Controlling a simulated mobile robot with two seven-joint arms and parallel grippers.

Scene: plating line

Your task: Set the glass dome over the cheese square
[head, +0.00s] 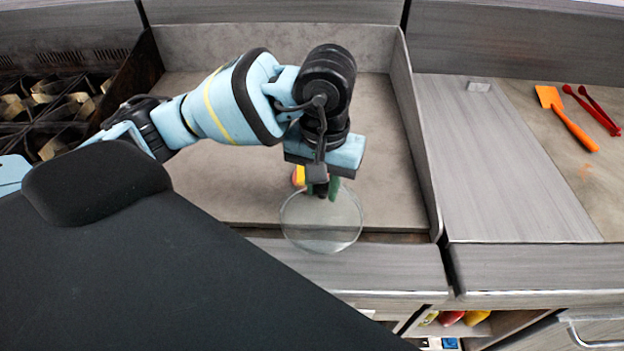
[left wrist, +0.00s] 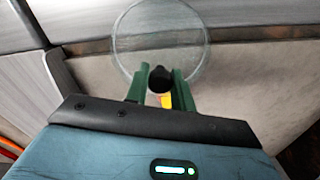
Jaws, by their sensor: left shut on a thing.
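The clear glass dome (head: 322,228) hangs below my left gripper (head: 323,188), near the front edge of the recessed grey counter. The dome also shows in the left wrist view (left wrist: 160,35). My left gripper's green fingers (left wrist: 159,88) are shut on the dome's black knob (left wrist: 160,78). A small yellow thing with a red edge (head: 299,175), which looks like the cheese square, shows just behind and left of the fingers. It is mostly hidden by the gripper. A bit of yellow (left wrist: 166,100) also shows between the fingers in the wrist view. My right gripper is not in view.
A raised wall (head: 415,135) bounds the recessed counter on the right. Beyond it lie an orange spatula (head: 567,117) and red tongs (head: 594,110). A dark divided rack (head: 50,110) stands at the left. The counter behind the arm is clear.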

